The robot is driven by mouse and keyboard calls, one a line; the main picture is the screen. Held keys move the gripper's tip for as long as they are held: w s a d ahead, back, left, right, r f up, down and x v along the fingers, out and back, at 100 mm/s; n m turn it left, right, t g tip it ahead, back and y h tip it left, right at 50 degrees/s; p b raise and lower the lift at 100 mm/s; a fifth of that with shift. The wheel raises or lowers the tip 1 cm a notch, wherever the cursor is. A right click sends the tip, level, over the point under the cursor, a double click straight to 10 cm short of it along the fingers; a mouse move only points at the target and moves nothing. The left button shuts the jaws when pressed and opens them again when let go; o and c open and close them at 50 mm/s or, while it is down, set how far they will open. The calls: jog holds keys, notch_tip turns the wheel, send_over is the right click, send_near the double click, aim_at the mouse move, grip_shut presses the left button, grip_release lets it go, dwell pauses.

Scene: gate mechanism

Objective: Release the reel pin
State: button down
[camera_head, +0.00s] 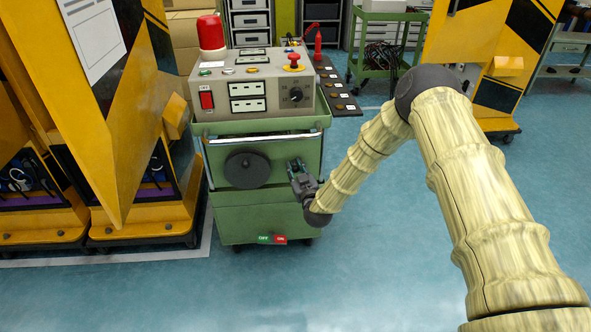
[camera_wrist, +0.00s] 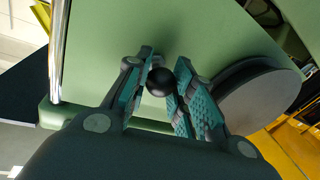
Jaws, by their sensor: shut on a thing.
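A round dark reel (camera_head: 247,169) sits on the front of the green cabinet. It also shows in the wrist view (camera_wrist: 258,100), to the right of my fingers. My gripper (camera_head: 297,166) is at the right part of the cabinet front, right of the reel. In the wrist view, my gripper's (camera_wrist: 164,68) teal-padded fingers are on either side of a black ball knob (camera_wrist: 160,82), which looks like the reel pin's head, and they are shut on it. The knob is close to the green cabinet face. The pin's shaft is hidden, and the pin cannot be made out in the head view.
A control box (camera_head: 255,88) with a red lamp, switches and a red button stands on the green cabinet (camera_head: 260,222). Yellow-and-black gate panels (camera_head: 95,110) stand close on the left. A green trolley (camera_head: 385,55) is behind. Blue floor is open in front.

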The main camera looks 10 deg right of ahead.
aim_at(295, 172)
jog(key=shift+s+p, duration=0.5)
jog(key=shift+s, duration=1)
jog(key=shift+f, duration=0.1)
jog(key=c, duration=1.2)
grip_release()
jog(key=s, duration=0.4)
jog(key=s+d, duration=0.1)
jog(key=s, duration=0.3)
jog(key=s+d, duration=0.1)
jog(key=s, duration=0.2)
jog(key=shift+s+d, duration=0.2)
jog(key=shift+s, duration=0.2)
